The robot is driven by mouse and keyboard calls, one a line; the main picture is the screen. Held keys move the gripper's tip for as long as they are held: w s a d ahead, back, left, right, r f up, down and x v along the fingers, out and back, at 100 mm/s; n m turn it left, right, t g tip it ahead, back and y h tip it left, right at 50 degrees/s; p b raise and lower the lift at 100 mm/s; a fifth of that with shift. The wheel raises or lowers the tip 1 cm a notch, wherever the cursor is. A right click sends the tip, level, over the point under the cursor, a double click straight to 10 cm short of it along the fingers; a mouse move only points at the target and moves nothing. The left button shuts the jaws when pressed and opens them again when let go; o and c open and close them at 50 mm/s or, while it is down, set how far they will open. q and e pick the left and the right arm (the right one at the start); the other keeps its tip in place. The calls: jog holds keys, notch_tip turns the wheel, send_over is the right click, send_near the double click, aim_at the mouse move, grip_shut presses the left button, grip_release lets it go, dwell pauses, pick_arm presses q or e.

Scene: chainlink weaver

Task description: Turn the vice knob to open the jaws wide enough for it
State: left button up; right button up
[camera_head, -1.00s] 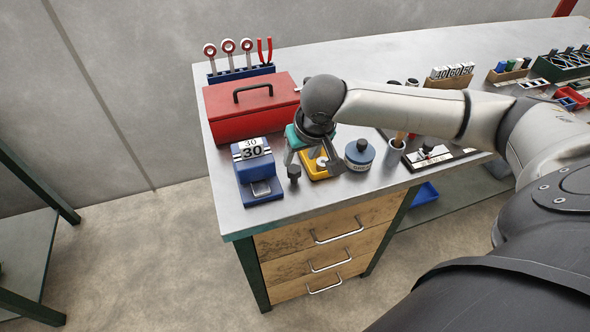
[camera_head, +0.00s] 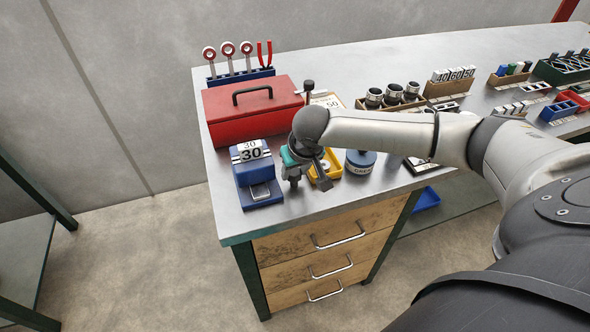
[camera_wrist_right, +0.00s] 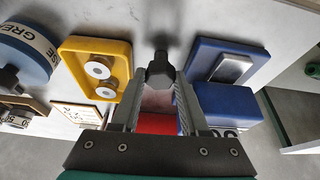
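My right gripper (camera_head: 309,182) is low over the bench, between this device and a yellow tray (camera_head: 333,168). In the right wrist view, a black knob (camera_wrist_right: 160,70) shows between the fingertips of the right gripper (camera_wrist_right: 160,85), which look open around it. Whether they touch it is unclear. My left gripper is not in view.
A red toolbox (camera_head: 250,112) stands behind. A dark-topped post (camera_head: 308,88) rises behind my right wrist. A round blue container (camera_head: 360,162) is right of the tray. Racks and bins fill the bench's far right. The bench edge is close in front.

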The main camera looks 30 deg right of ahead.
grip_shut()
